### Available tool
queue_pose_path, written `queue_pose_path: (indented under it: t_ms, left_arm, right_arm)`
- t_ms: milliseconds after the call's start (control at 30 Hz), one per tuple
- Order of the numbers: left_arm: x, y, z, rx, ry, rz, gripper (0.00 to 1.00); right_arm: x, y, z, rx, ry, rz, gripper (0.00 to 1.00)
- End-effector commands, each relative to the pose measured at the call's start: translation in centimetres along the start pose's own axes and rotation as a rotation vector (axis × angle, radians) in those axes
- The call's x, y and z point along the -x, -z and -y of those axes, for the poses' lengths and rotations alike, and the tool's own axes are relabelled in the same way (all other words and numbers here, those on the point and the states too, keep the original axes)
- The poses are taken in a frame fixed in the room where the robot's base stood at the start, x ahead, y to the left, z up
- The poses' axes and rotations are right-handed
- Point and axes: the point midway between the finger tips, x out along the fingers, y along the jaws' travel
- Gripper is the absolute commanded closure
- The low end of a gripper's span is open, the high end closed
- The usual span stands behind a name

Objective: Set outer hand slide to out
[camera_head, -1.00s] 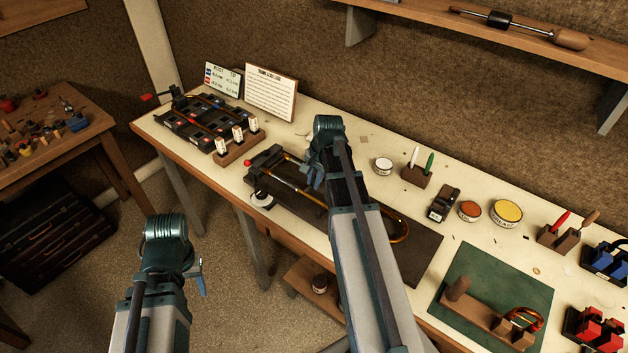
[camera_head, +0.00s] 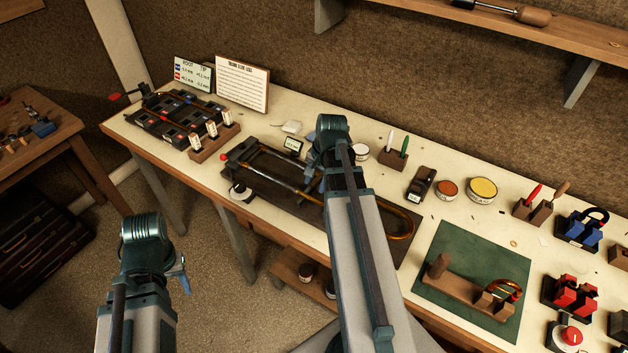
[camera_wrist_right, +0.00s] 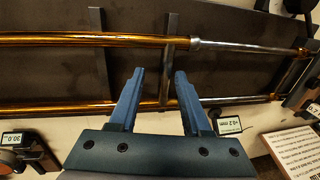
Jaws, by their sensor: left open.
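The hand slide, a long pair of brass and silver tubes with a brass bow (camera_head: 408,228), lies on a dark fixture board (camera_head: 345,250) on the bench. In the right wrist view its upper brass tube (camera_wrist_right: 90,39) and lower tube (camera_wrist_right: 60,107) run across the frame, and a cross brace (camera_wrist_right: 169,60) joins them. My right gripper (camera_wrist_right: 158,75) is open above the slide, with the brace showing between its fingertips; contact cannot be told. In the head view the right arm hides part of the slide. My left gripper (camera_head: 183,275) is open and empty, off the bench's front edge.
A small display (camera_head: 293,146) stands behind the board, and a round gauge (camera_head: 240,191) at its front. A tray of parts (camera_head: 180,118) and signs stand left. Tins (camera_head: 482,190), tool blocks and a green mat (camera_head: 465,295) lie right.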

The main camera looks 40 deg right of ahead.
Motion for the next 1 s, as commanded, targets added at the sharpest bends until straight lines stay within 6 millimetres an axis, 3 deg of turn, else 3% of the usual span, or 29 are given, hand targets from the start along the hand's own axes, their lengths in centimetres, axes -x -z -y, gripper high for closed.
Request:
queue_pose_path:
  t_ms: [467,667,1000]
  left_arm:
    - [0.8,-0.1,0.1,0.0,0.0,0.0,0.5]
    - [2.9,-0.2,0.3,-0.001,0.0,0.0,0.5]
    - [8.2,-0.5,0.8,-0.002,0.0,0.0,0.5]
  right_arm:
    - [0.8,0.0,0.2,0.0,0.004,0.0,0.52]
    - [3.0,0.0,0.3,0.0,0.004,0.0,0.52]
    - [8.3,0.0,0.2,-0.001,0.003,0.0,0.52]
